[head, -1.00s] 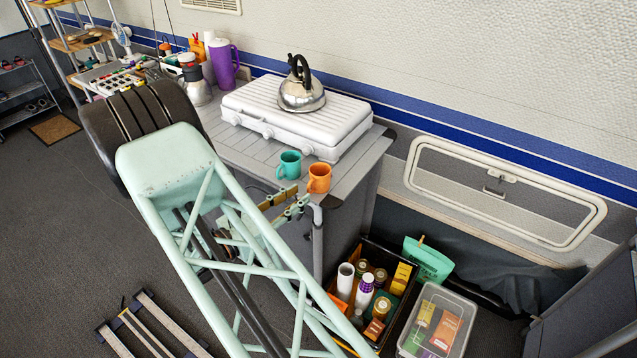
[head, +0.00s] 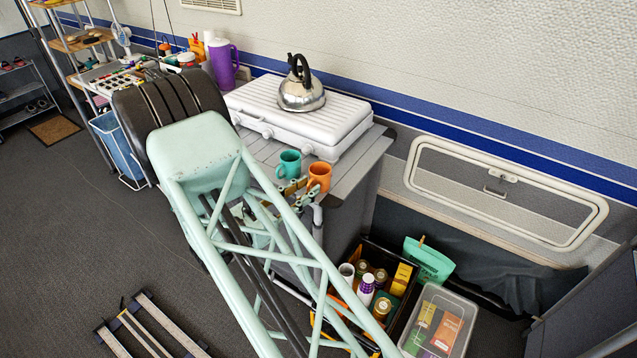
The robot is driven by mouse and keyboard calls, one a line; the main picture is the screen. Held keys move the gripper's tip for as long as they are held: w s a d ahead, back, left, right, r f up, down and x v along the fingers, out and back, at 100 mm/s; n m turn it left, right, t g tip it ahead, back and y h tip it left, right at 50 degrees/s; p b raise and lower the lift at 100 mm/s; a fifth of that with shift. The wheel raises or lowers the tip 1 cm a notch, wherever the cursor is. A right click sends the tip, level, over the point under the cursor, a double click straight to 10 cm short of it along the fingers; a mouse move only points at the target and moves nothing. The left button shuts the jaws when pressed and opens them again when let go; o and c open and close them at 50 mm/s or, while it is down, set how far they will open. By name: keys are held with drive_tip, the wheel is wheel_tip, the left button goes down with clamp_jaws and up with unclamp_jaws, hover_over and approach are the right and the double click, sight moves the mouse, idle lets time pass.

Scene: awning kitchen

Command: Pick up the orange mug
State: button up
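The orange mug (head: 320,176) stands upright near the front corner of the grey counter (head: 352,168). The teal mug (head: 289,164) stands just left of it, with a small gap between them. My gripper (head: 302,191) is at the counter's front edge, just in front of and left of the orange mug in the head view. Its two brass-coloured fingers are apart, pointing toward the mug. Part of the gripper is hidden behind my arm. I cannot tell whether a finger touches the mug.
A white stove (head: 300,115) with a steel kettle (head: 301,90) stands behind the mugs. A purple jug (head: 222,66) is further left. Below the counter's right end are a black crate (head: 408,288) of jars and a clear bin (head: 441,318).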

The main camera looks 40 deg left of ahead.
drive_tip(key=shift+w, duration=0.3)
idle(0.4)
clamp_jaws()
